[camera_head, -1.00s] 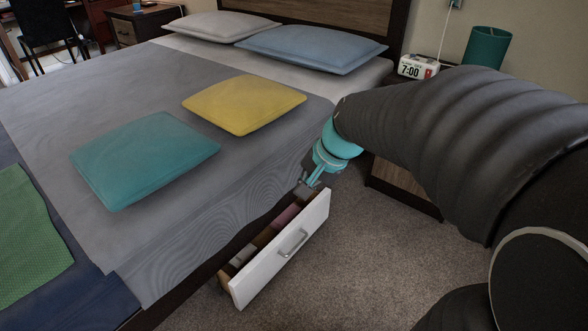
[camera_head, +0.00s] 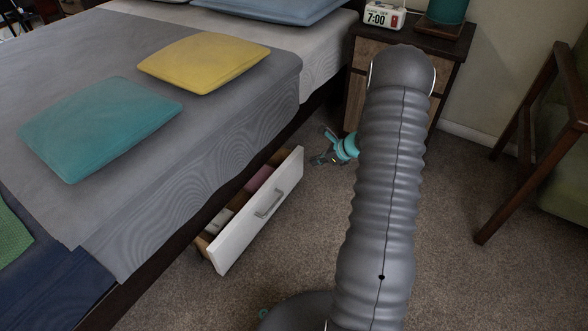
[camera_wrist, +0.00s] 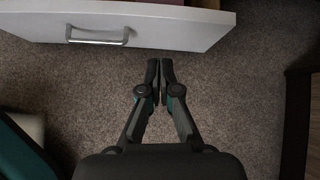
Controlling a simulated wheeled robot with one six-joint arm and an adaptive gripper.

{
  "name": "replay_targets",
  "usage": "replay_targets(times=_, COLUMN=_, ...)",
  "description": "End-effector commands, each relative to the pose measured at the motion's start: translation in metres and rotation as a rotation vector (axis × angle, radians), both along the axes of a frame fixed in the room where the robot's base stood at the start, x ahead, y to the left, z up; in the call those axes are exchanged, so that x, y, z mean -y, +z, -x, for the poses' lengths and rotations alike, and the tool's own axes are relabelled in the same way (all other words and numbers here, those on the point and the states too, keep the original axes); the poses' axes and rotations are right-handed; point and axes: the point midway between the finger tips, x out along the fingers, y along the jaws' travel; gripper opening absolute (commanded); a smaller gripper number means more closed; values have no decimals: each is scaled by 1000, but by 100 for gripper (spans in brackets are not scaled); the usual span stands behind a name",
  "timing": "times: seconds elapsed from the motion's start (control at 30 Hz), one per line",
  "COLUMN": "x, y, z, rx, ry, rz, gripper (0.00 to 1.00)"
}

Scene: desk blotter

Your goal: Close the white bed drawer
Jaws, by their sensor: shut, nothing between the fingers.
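The white bed drawer (camera_head: 258,222) stands pulled out from under the bed, with folded items inside. Its metal handle (camera_head: 269,203) is on the front panel. In the wrist view the drawer front (camera_wrist: 190,27) spans the top left, with its handle (camera_wrist: 97,36) left of my fingers.
The bed (camera_head: 215,125) fills the left. A nightstand (camera_head: 438,56) with a clock (camera_head: 384,15) stands behind my arm. A wooden chair (camera_head: 527,130) is at the right. Carpet (camera_head: 470,285) is clear in front of the drawer.

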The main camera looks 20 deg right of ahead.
Motion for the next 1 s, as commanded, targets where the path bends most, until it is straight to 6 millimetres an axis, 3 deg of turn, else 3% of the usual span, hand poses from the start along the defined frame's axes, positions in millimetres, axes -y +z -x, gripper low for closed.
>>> replay_targets(times=0.1, x=13, y=-24, z=0, rx=-23, ry=-72, rz=-39, gripper=0)
replay_targets(times=0.27, x=16, y=-36, z=-3, rx=-31, ry=-103, rz=-56, gripper=0)
replay_targets(times=0.83, x=-25, y=-103, z=-57, rx=-30, ry=-97, rz=-54, gripper=0)
replay_targets(times=1.0, x=-38, y=-102, z=-77, rx=-28, ry=-97, rz=-52, gripper=0)
